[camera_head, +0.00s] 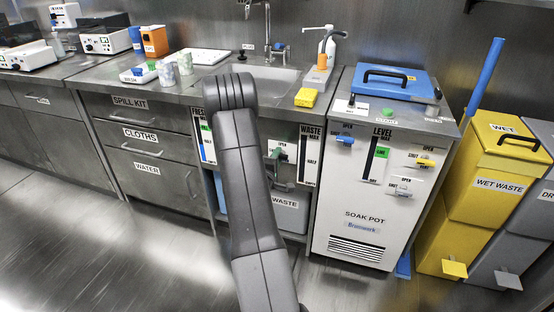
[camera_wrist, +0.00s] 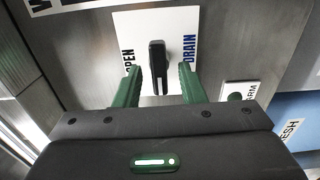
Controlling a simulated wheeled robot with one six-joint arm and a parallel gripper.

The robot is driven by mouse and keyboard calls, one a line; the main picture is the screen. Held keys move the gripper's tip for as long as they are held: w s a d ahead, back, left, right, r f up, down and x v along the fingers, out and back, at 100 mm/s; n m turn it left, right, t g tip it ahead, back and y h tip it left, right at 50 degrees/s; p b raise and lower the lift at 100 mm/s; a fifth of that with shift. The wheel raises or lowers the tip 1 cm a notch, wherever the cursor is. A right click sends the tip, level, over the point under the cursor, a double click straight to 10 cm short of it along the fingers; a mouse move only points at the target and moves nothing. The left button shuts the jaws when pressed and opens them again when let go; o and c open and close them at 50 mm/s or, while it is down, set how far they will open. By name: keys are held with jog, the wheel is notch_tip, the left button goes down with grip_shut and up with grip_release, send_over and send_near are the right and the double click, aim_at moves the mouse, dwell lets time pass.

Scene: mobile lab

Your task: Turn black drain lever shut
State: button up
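In the wrist view the black drain lever (camera_wrist: 157,55) stands on a white plate (camera_wrist: 140,25) with a partly hidden "OPEN" label on its left and "DRAIN" on its right. My gripper (camera_wrist: 159,75) has its two green fingers apart, one on each side of the lever, with gaps between. I cannot tell how deep the fingers reach along it. In the head view the gripper (camera_head: 276,153) is at the white plate (camera_head: 291,150) under the sink, left of the WASTE gauge. The lever itself is not clear there.
The SOAK POT cabinet (camera_head: 360,205), with blue, yellow and white levers, stands to the right. A grey WASTE container (camera_head: 290,212) is below the plate. A small button plate (camera_wrist: 240,93) lies to the right in the wrist view. The floor at left is clear.

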jog(key=shift+s, duration=0.1)
jog(key=p+v, duration=0.2)
jog(key=v, duration=1.1)
jog(key=shift+s, duration=0.25)
jog(key=shift+w+a, duration=0.1)
jog(key=b+x, duration=0.2)
jog(key=x, duration=1.1)
jog(key=shift+w, duration=0.25)
